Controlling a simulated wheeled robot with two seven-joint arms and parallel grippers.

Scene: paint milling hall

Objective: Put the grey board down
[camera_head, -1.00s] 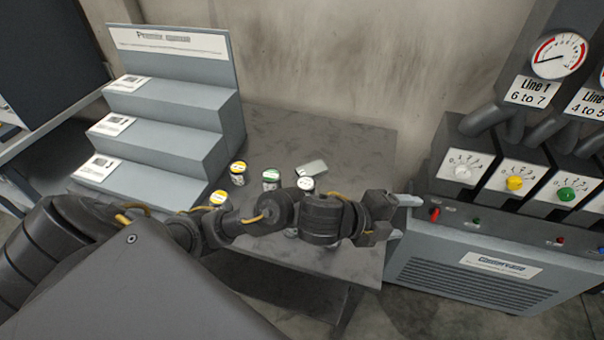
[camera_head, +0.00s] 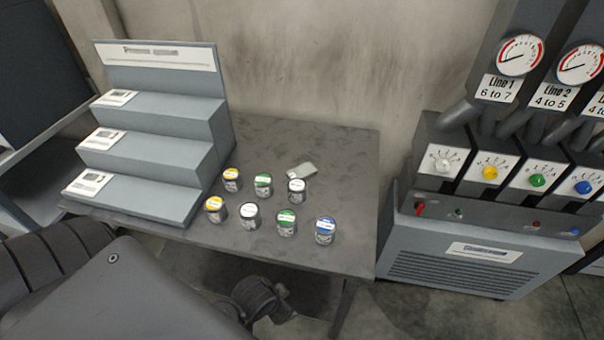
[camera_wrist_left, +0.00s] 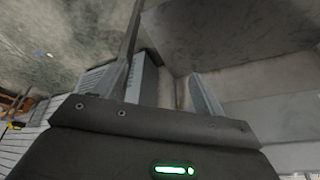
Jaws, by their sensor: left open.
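A small light grey board (camera_head: 302,170) lies flat on the dark grey table (camera_head: 335,210), behind the jars. Nothing holds it. My left gripper shows in the left wrist view (camera_wrist_left: 166,60) with its two fingers apart and nothing between them. In the head view, a dark part of my left arm is low in front of the table's front edge, and the fingers cannot be made out there. My right gripper is in neither view.
Several small jars with yellow, green, white and blue lids, such as the blue one (camera_head: 325,231), stand in front of the board. A grey stepped rack (camera_head: 150,150) stands at left. A machine with gauges and knobs (camera_head: 480,240) stands at right. The table's right side is clear.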

